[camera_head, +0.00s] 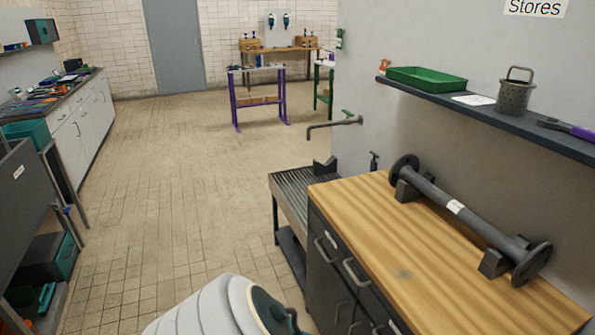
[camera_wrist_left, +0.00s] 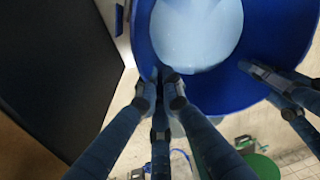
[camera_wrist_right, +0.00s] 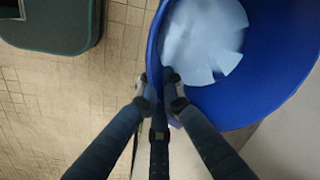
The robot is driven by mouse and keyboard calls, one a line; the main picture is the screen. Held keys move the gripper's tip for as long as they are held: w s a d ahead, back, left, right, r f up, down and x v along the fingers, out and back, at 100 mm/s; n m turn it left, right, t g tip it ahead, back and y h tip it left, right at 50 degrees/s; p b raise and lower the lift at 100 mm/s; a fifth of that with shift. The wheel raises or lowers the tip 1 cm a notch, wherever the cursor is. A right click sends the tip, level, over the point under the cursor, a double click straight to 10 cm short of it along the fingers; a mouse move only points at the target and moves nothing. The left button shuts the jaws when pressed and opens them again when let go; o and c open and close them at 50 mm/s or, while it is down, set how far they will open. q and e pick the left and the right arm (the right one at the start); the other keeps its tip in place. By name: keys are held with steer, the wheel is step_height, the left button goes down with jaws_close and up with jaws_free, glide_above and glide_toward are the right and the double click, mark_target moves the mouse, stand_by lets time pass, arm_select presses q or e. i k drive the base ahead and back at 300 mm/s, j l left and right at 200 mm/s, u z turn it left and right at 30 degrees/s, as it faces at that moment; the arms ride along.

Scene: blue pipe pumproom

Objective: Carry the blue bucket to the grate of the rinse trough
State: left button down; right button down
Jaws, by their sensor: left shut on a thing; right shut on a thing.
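The blue bucket (camera_wrist_left: 225,95) shows from above in the left wrist view and also in the right wrist view (camera_wrist_right: 265,95). A pale round patch shows inside it; I cannot tell if it is liquid or the bottom. My left gripper (camera_wrist_left: 160,90) is shut on the bucket's rim. My right gripper (camera_wrist_right: 158,88) is shut on the rim at another place. Neither gripper nor the bucket shows in the head view. The rinse trough with its slatted grate (camera_head: 302,190) stands ahead, beyond the wooden-topped bench, under a wall tap (camera_head: 335,123).
The wooden bench (camera_head: 400,255) with a flanged pipe (camera_head: 455,207) is at the right. A wall shelf (camera_head: 555,135) hangs above it. At the left are a dark cart (camera_head: 25,200) and a white counter (camera_head: 85,130). Tiled floor (camera_head: 180,190) between is clear.

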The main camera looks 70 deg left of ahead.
mark_target(301, 185)
steer(key=k+u, duration=0.2)
steer(key=k, duration=0.2)
steer(key=k+j+u, duration=0.15)
steer(key=k, duration=0.3)
steer(key=i+j+u, duration=0.1)
steer(key=u, duration=2.45)
steer(key=i+l+u, duration=0.1)
steer(key=i+l, duration=1.15)
steer(key=i, duration=0.15)
steer(key=i+l, duration=0.2)
steer(key=i, duration=0.25)
steer(key=i+l, duration=0.25)
steer(key=i, duration=1.3)
steer(key=i+z, duration=0.2)
steer(key=i, duration=0.2)
steer(key=i+j+z, duration=0.2)
steer(key=i, duration=0.25)
steer(key=z, duration=1.3)
